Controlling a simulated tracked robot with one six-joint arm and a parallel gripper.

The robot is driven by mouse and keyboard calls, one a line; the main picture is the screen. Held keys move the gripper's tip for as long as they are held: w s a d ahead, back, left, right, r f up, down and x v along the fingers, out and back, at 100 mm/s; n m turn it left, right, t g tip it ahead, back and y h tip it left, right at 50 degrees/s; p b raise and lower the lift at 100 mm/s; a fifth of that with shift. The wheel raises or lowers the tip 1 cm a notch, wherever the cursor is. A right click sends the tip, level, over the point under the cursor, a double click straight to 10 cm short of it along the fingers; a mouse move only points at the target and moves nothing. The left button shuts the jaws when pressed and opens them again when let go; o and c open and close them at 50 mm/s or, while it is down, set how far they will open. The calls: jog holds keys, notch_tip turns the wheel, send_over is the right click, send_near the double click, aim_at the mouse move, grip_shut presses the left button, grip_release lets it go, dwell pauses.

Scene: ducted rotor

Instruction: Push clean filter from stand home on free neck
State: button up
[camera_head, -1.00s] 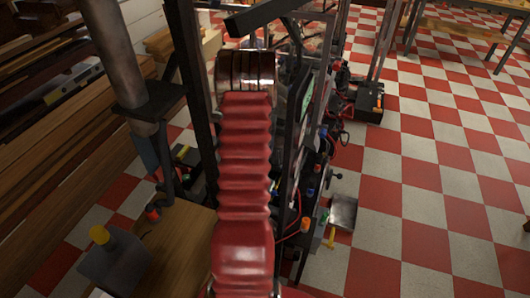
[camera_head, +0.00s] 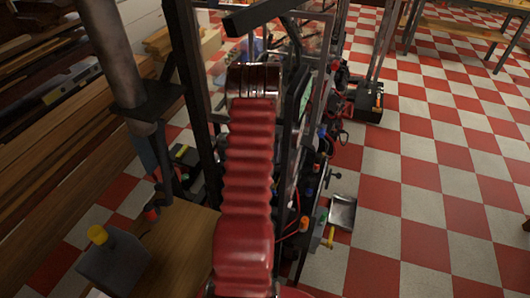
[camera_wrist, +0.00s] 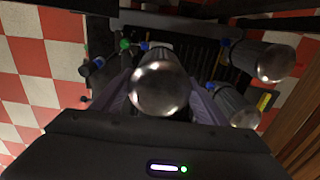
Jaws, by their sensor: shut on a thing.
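My gripper (camera_wrist: 160,92) is shut on a filter (camera_wrist: 158,86), a dark cylinder with a shiny rounded metal end facing the wrist camera. The purple fingers lie on either side of it. A blue piece (camera_wrist: 145,46) shows at its far end; whether the filter sits on a neck or only stands before one is hidden behind its body. Two similar filters, an upper one (camera_wrist: 270,62) and a lower one (camera_wrist: 242,112), stand to the right, each with blue at the far end. In the head view my red arm hides the gripper and the held filter.
A dark upright frame (camera_head: 190,80) stands close beside my arm. A grey box with a yellow knob (camera_head: 112,260) stands by a wooden board (camera_head: 172,250) at lower left. Planks (camera_head: 60,160) fill the left side. The checkered floor (camera_head: 430,180) at right is mostly clear.

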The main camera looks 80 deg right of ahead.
jog(key=shift+f, duration=2.35)
jog(key=shift+f, duration=2.1)
jog(key=o, duration=1.1)
notch_tip(320, 180, up, 14)
jog(key=shift+f, duration=0.1)
